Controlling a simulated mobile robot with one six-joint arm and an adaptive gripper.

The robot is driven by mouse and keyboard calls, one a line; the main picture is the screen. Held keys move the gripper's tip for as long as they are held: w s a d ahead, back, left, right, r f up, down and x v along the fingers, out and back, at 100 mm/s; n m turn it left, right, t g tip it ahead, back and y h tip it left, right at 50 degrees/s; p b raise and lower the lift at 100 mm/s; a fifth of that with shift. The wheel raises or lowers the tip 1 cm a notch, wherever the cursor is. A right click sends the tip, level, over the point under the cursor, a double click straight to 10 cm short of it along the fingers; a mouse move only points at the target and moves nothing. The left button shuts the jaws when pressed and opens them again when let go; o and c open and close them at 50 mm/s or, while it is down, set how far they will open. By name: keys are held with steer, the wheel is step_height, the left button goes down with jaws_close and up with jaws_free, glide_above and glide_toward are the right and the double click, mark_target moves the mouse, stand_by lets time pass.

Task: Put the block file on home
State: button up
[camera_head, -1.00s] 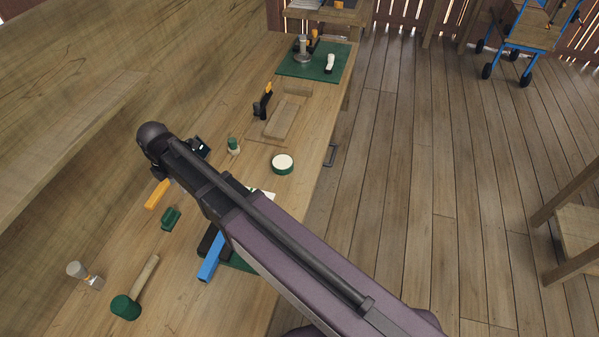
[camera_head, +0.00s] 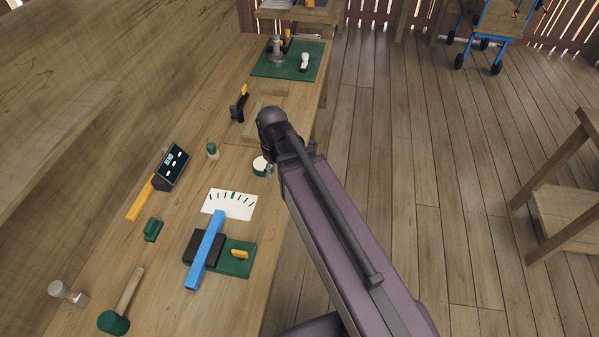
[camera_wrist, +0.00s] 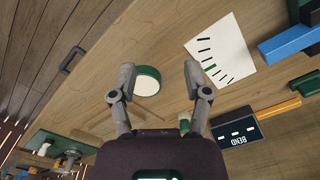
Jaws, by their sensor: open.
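No thing here is clearly labelled as the block file or as home. A small green block (camera_head: 153,229) with a raised top lies at the left of the bench; whether it is the block file I cannot tell. My gripper (camera_wrist: 158,73) is open and empty in the wrist view. Its fingers hang above the bench on either side of a round green disc (camera_wrist: 147,81) with a white top, apart from it as far as I can tell. In the head view my arm partly covers the disc (camera_head: 262,166) and mostly hides the gripper.
A white scale sheet (camera_head: 230,204), a blue bar (camera_head: 204,250) on a black block, and a green plate (camera_head: 237,268) with a yellow piece lie nearby. A green mat (camera_head: 288,67) is at the far end.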

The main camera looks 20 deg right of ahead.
steer(key=s+d+m, duration=0.3)
steer(key=d+m, duration=0.2)
steer(key=d, duration=0.1)
steer(key=shift+s, duration=0.1)
stand_by(1.4)
